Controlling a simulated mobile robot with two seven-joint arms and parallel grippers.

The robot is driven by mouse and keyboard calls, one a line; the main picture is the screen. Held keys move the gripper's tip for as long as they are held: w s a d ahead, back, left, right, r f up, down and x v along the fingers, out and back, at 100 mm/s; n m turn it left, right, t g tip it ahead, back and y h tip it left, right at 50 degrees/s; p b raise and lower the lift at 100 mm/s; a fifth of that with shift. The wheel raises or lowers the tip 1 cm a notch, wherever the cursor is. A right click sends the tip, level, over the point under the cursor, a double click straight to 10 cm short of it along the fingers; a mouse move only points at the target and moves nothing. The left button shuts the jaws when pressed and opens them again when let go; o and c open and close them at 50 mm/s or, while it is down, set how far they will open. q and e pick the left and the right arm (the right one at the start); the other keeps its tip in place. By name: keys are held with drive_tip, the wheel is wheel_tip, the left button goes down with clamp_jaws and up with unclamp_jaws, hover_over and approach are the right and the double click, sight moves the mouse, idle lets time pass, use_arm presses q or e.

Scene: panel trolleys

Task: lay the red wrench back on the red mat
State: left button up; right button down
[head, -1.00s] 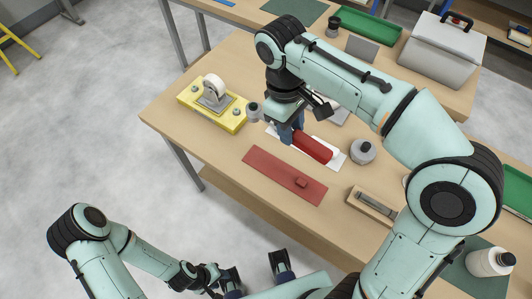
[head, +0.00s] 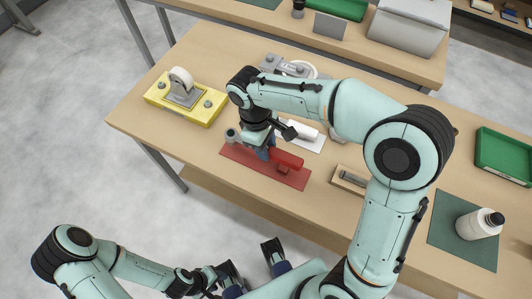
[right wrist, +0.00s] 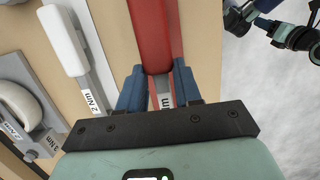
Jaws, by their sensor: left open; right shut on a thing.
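My right gripper (head: 264,153) is shut on the red wrench (head: 288,160). In the head view its red handle points right and its grey round head (head: 232,135) sticks out left of the fingers. The wrench is over the red mat (head: 290,180), roughly along its length; I cannot tell if it touches the mat. In the right wrist view the fingers (right wrist: 160,92) close around the labelled grey shank, with the red handle (right wrist: 151,35) beyond. My left gripper (head: 250,258) is open and empty, low in front of the table.
Behind the red mat a white-handled wrench (head: 303,130) lies on a white mat (head: 318,145). A yellow block (head: 185,100) stands left, a wooden tray (head: 345,184) right.

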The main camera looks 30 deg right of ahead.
drive_tip(key=shift+f+b, duration=0.3)
drive_tip(key=shift+f, duration=1.85)
drive_tip(key=c, duration=0.8)
unclamp_jaws()
drive_tip(key=shift+f, duration=0.15)
drive_tip(key=r, duration=0.4)
drive_tip(key=w+a+r+p, duration=0.1)
drive_tip(key=r, duration=0.3)
drive_tip(key=w+r+p, duration=0.1)
drive_tip(key=r, duration=0.3)
drive_tip(key=shift+a, duration=0.25)
